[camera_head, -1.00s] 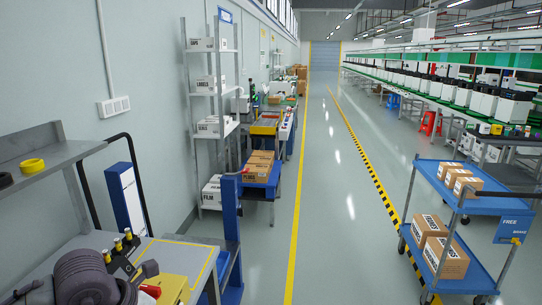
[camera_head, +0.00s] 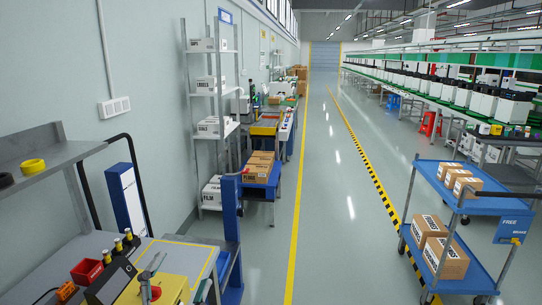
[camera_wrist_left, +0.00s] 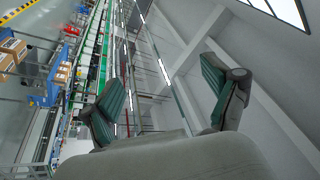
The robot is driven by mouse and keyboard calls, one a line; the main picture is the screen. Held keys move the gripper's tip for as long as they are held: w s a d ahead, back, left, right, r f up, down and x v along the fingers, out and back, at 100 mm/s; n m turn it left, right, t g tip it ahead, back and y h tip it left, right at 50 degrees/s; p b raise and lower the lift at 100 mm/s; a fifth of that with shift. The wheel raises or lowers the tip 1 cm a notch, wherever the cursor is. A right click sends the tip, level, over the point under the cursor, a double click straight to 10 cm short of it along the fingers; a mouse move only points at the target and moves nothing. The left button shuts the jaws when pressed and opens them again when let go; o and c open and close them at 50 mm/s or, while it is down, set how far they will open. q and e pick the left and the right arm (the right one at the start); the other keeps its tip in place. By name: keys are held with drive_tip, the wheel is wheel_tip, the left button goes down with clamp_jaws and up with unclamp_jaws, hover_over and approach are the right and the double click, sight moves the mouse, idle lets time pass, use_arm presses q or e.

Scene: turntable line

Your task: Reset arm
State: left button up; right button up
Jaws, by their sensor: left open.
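My left gripper (camera_wrist_left: 165,104) shows in the left wrist view with its two green-padded fingers spread wide and nothing between them. Behind the fingers are the ceiling, wall and line of the hall, seen tilted. I cannot make out my left gripper in the head view. My right gripper is in neither view.
At lower left in the head view is a grey workbench (camera_head: 70,262) with a yellow fixture (camera_head: 172,288), a red bin (camera_head: 87,271) and a shelf (camera_head: 42,158) above. A blue cart (camera_head: 482,204) with boxes stands right. The aisle floor (camera_head: 340,215) between is clear.

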use_arm(q)
drive_tip(key=s+a+f+n+g+y, duration=0.3)
drive_tip(key=a+f+n+g, duration=0.1)
drive_tip(key=f, duration=0.5)
drive_tip(key=s+a+f+n+g+y, duration=0.2)
drive_tip(key=a+f+n+g+y, duration=0.15)
drive_tip(key=f, duration=0.55)
drive_tip(key=s+d+f+n+g+h, duration=0.25)
drive_tip(key=s+f+g, duration=0.9)
drive_tip(key=s, duration=0.65)
wheel_tip(320, 180, down, 28)
drive_tip(key=s+f+y, duration=0.1)
drive_tip(key=s+a+f+g, duration=0.1)
drive_tip(key=s+a+f, duration=0.2)
drive_tip(key=s+f, duration=1.1)
drive_tip(key=shift+s+f+m, duration=0.15)
drive_tip(key=shift+s+m, duration=0.15)
drive_tip(key=shift+s, duration=0.75)
